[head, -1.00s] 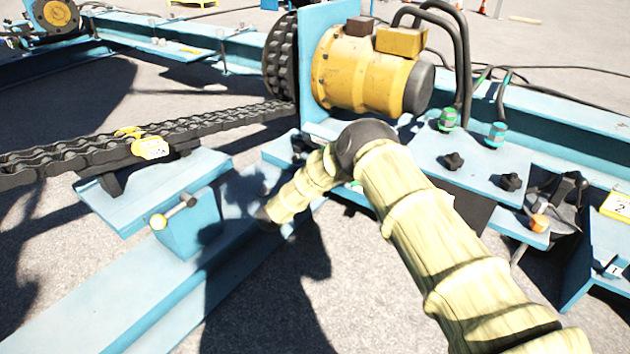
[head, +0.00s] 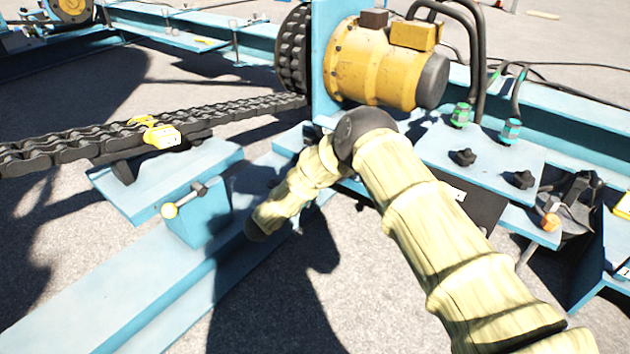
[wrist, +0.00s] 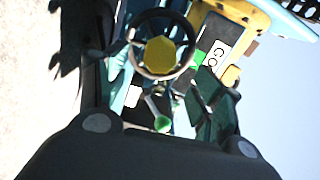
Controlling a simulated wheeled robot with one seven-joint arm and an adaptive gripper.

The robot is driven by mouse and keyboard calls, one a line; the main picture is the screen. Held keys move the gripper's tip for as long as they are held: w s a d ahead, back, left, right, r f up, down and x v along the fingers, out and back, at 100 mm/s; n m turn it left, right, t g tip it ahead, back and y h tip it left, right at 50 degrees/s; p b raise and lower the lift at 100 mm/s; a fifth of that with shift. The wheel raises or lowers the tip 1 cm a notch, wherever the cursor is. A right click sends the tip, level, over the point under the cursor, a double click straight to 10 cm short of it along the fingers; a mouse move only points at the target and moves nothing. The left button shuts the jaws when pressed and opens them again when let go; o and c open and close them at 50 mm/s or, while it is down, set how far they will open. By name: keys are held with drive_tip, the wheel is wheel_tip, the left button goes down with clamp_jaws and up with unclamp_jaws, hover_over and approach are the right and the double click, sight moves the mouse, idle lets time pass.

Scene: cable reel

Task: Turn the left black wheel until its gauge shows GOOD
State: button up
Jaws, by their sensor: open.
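In the wrist view a black ring-shaped wheel (wrist: 162,56) with a yellow hub stands upper centre. Beside it on the right is a gauge (wrist: 213,52) with a green patch and a white label. I cannot tell whether any finger touches the wheel. In the head view my arm bends down-left, and the gripper, wheel and gauge cannot be made out.
A yellow motor (head: 375,65) stands behind my arm. A heavy chain (head: 90,140) runs left from it over a blue stand. A blue block with a T-handle (head: 185,200) sits on the blue beam (head: 110,285). Black knobs (head: 462,157) and hoses (head: 480,75) are at right.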

drive_tip(key=shift+v, duration=1.25)
drive_tip(key=s+d+f+n+g+y+p, duration=0.1)
drive_tip(key=s+d+f+n+y, duration=0.25)
drive_tip(key=s+f+n, duration=0.35)
drive_tip(key=s+d+f+n+g+y+p, duration=0.1)
drive_tip(key=s+d+f+n+g+y, duration=0.25)
drive_tip(key=s, duration=0.65)
drive_tip(key=s+d+f+n+y+p, duration=0.1)
drive_tip(key=s+d+f+n+y, duration=0.25)
drive_tip(key=s+f+n, duration=0.4)
drive_tip(key=s+d+r+n+g+y+p, duration=0.1)
drive_tip(key=s+d+n+g, duration=0.15)
drive_tip(key=s, duration=0.85)
drive_tip(key=s+d+r+n+g, duration=0.2)
drive_tip(key=s+d+g, duration=0.15)
drive_tip(key=s, duration=0.85)
drive_tip(key=s+d+r+n+g+y+p, duration=0.1)
drive_tip(key=s+d+n+g, duration=0.2)
drive_tip(key=s, duration=0.8)
wheel_tip(320, 180, up, 38)
drive_tip(key=p, duration=3.7)
drive_tip(key=shift+w+p, duration=0.3)
drive_tip(key=shift+p, duration=0.05)
